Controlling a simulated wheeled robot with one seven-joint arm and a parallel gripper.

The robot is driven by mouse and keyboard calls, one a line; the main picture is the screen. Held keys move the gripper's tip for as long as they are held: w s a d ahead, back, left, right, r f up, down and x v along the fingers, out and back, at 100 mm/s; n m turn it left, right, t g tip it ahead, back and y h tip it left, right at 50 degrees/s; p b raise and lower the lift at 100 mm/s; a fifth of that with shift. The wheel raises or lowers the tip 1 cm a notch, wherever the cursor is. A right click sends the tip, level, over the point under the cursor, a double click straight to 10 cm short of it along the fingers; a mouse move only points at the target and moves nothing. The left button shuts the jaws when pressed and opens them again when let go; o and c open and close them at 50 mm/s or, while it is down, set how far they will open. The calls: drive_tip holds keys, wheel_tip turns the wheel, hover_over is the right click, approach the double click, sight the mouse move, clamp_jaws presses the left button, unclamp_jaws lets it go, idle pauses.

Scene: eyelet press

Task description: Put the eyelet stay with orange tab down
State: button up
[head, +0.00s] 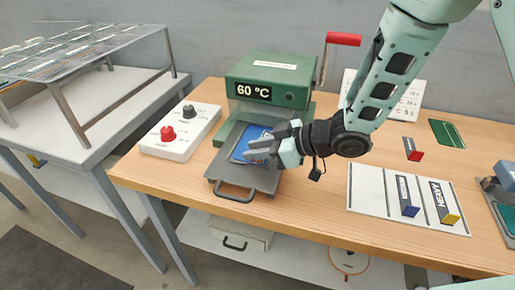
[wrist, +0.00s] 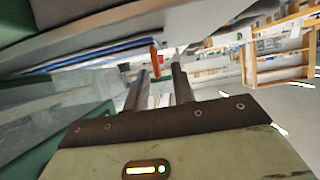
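My gripper (head: 258,150) hangs over the front of the press, above a flat blue piece (head: 243,157) on the grey tray (head: 257,183). In the wrist view its two grey fingers (wrist: 159,75) stand apart with a visible gap. A narrow orange piece (wrist: 154,60), which looks like the orange tab, shows upright in that gap, nearer the left finger. I cannot tell whether it touches the fingers. No orange tab can be made out in the head view, where the gripper covers part of the tray.
The green press (head: 267,75) reads 60 °C and has a red-handled lever (head: 343,39). A control box (head: 180,132) stands to its left. A white board (head: 364,188) at right holds stays with blue (head: 410,211) and yellow (head: 451,219) tabs. A red-tabbed piece (head: 412,150) lies behind it.

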drive_tip(key=s+d+r+m+t+h, duration=0.2)
drive_tip(key=d+r+h, duration=0.3)
drive_tip(key=d, duration=0.5)
drive_tip(key=s+d+r+m+g+h, duration=0.1)
drive_tip(key=s+m+g+h, duration=0.3)
drive_tip(key=s, duration=1.8)
drive_tip(key=shift+s+d+r+g+h+b, duration=0.15)
drive_tip(key=shift+d+r+g+h+b, duration=0.25)
drive_tip(key=shift+g+h, duration=0.8)
drive_tip(key=shift+f, duration=0.1)
